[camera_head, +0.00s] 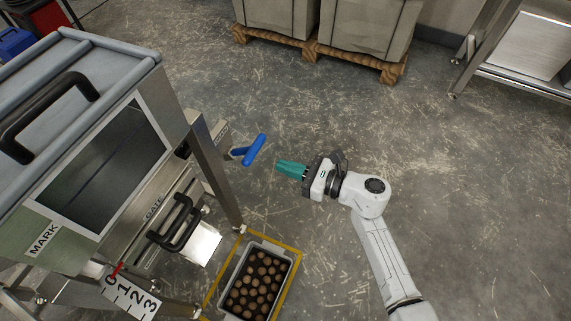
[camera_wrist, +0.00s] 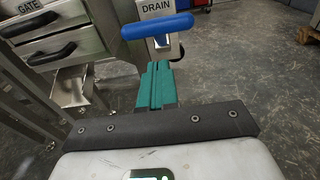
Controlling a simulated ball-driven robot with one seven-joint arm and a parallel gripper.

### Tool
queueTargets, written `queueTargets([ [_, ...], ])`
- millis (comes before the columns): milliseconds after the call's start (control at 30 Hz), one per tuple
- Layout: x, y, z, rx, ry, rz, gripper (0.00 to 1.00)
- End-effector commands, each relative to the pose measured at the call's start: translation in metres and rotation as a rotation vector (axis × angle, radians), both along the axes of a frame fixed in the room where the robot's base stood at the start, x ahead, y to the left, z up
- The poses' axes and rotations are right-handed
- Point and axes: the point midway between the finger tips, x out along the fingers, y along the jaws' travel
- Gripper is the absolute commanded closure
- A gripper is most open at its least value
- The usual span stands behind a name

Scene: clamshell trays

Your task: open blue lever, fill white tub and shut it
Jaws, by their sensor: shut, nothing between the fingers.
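The blue lever (camera_head: 255,150) sticks out from the machine's side. In the wrist view the blue lever (camera_wrist: 157,27) is a horizontal bar on a bracket labelled DRAIN. My gripper (camera_head: 280,168) has teal fingers, shut and empty, just right of the lever in the head view. In the wrist view my gripper (camera_wrist: 157,70) points at the bracket below the bar; I cannot tell whether they touch. A pale grey-white tub (camera_head: 289,256) stands on the floor inside a yellow outline, holding many brown round pieces.
A black handle (camera_head: 180,222) sits by the GATE label, above a pale chute (camera_head: 204,243). A scale plate (camera_head: 128,292) with a red pointer stands at the machine's front. Crates on a pallet (camera_head: 320,50) stand at the back. Floor right of my arm is clear.

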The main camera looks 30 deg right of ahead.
Motion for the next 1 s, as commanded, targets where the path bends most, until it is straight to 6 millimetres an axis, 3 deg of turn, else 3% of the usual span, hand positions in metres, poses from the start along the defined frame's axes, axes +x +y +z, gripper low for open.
queueTargets([
  [500, -0.060, -0.044, 0.017, -0.001, 0.000, 0.002, 1.00],
  [1000, -0.069, -0.050, 0.019, 0.000, -0.001, 0.002, 1.00],
])
